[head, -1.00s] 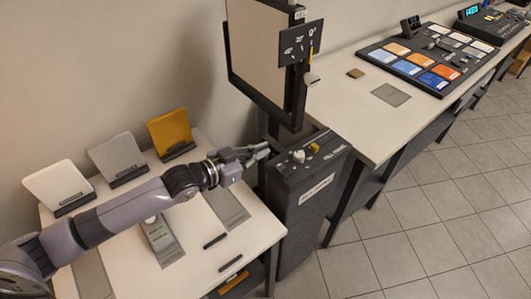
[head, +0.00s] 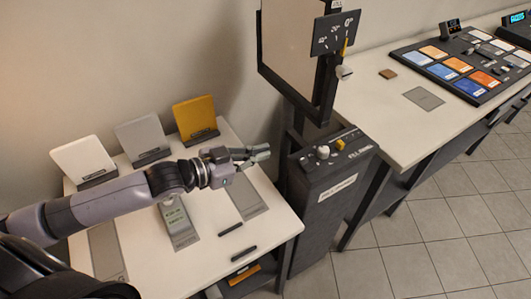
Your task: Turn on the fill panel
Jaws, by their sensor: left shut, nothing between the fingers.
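The fill panel (head: 298,45) is a pale sheet in a black frame at the top centre of the head view. Below it stands a dark control pedestal (head: 325,215) with a "FILL PANEL" label. Its top carries a white knob (head: 322,152) and a small yellow control (head: 340,144). A black dial plate (head: 335,32) with a yellow pointer is fixed at the frame's right side, with a whitish knob (head: 345,72) below it. My left gripper (head: 265,152) is shut and empty, left of the pedestal and apart from its knobs. My right gripper is out of view.
The near white table (head: 215,262) holds a white, a grey and a yellow (head: 195,115) upright panel, and grey mats. A long white counter (head: 395,125) on the right carries a tray of coloured cards (head: 470,68). Tiled floor (head: 440,225) is open at the lower right.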

